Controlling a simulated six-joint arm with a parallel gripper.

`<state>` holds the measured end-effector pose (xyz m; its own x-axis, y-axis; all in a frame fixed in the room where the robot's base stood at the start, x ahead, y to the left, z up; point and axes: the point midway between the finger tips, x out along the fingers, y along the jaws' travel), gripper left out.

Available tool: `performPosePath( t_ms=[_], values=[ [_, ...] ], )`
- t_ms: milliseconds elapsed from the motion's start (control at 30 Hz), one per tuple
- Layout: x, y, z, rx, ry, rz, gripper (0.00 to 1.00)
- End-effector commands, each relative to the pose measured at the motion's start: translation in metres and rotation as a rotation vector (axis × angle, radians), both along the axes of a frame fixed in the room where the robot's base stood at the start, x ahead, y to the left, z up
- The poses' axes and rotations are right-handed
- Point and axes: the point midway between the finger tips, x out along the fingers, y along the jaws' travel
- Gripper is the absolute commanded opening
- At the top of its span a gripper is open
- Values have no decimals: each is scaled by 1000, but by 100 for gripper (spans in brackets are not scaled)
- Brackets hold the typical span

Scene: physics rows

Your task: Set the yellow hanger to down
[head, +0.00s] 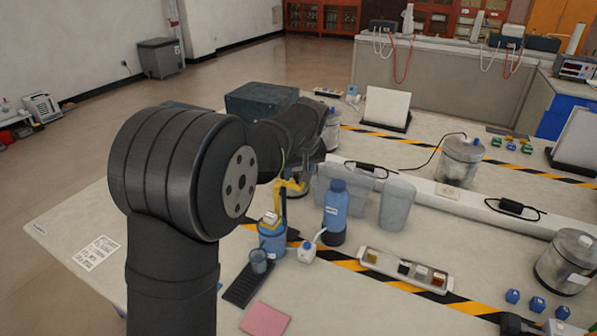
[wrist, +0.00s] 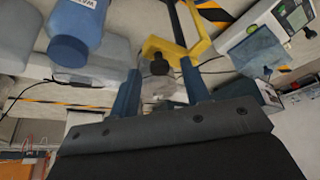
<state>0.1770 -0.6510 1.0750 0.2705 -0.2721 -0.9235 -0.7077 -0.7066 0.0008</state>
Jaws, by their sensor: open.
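The yellow hanger (head: 290,186) is a bracket high on a slim upright post above a blue container (head: 272,238). In the wrist view the yellow hanger (wrist: 201,47) is a forked piece at top centre, with a dark round knob (wrist: 160,66) beside it. My gripper (wrist: 161,68) is open, its two blue fingers spread apart. The hanger lies at or just beyond the fingertips; I cannot tell whether they touch. In the head view my dark arm comes down from the left and ends just above the hanger, and the fingers are hard to make out.
A blue bottle (head: 335,212) stands just right of the post, with grey translucent bins (head: 397,203) behind. A small white bottle (head: 307,251), a dark tray (head: 249,285) and a long sample tray (head: 405,270) lie in front. A pink pad (head: 265,319) lies near the front edge.

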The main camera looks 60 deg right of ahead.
Motion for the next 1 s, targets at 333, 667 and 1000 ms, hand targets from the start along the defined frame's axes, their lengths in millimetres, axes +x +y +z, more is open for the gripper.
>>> performPosePath(
  t_ms=[333, 667, 1000],
  values=[
    [0, 0, -2, 0, 0, 0, 31],
    [0, 0, -3, 1, 1, 0, 0],
    [0, 0, -74, 6, 1, 2, 0]
  ],
)
